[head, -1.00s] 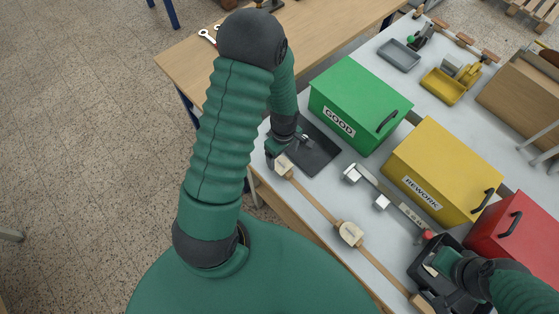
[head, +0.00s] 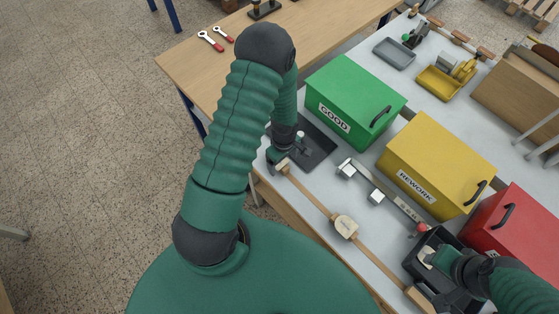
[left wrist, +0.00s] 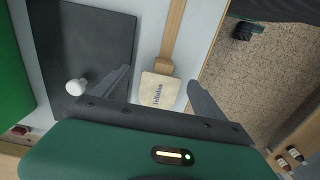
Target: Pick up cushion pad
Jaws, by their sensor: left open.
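A dark flat square pad (head: 318,152) lies at the near-left end of the grey bench, and a small pale knob stands on it; the pad fills the upper left of the left wrist view (left wrist: 90,30). I cannot tell for sure that it is the cushion pad. A pale block with printed lettering (left wrist: 157,92) sits at the end of a wooden strip beside the pad. My left gripper (left wrist: 160,78) is open, its fingers apart on either side of that block. My right gripper (head: 434,258) is over a black tray; its fingertips are too small to read.
Green (head: 350,85), yellow (head: 435,150) and red (head: 515,220) lidded boxes line the bench. A metal bar with white blocks (head: 385,190) lies before them. The black tray (head: 418,270) is at lower right. A wooden table (head: 190,65) holds red-handled tools (head: 210,40).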

